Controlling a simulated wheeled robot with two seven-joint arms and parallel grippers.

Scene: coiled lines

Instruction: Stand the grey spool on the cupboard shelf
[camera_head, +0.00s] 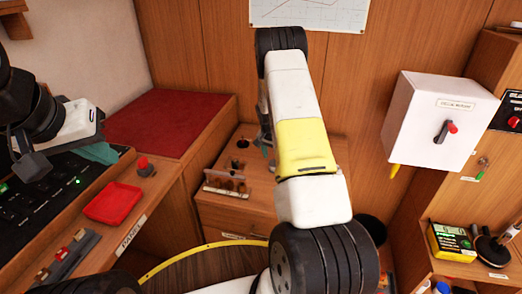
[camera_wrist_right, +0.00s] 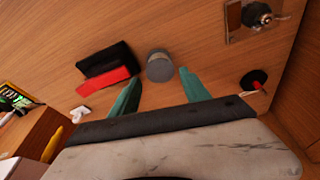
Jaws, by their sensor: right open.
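The grey spool (camera_wrist_right: 160,66) stands on a wooden surface in the right wrist view, its round end facing the camera. My right gripper (camera_wrist_right: 159,77) is open, with its two teal fingers pointing at the spool, one to each side of it; whether they touch it I cannot tell. In the head view my right arm covers the spool, and only a bit of that gripper (camera_head: 263,142) shows. My left gripper (camera_head: 98,152) is at the left above the console; its fingers are mostly hidden. What seems to be the cupboard shelf (camera_head: 443,208) is at the right.
A yellow-and-black box (camera_head: 450,242) and a dark round-based object (camera_head: 492,250) stand on that shelf. A black-and-red object (camera_wrist_right: 108,65) lies beside the spool. A rack (camera_head: 226,184) stands on the middle cabinet. A red tray (camera_head: 113,203) lies at the left. A white switch box (camera_head: 425,115) juts from the wall.

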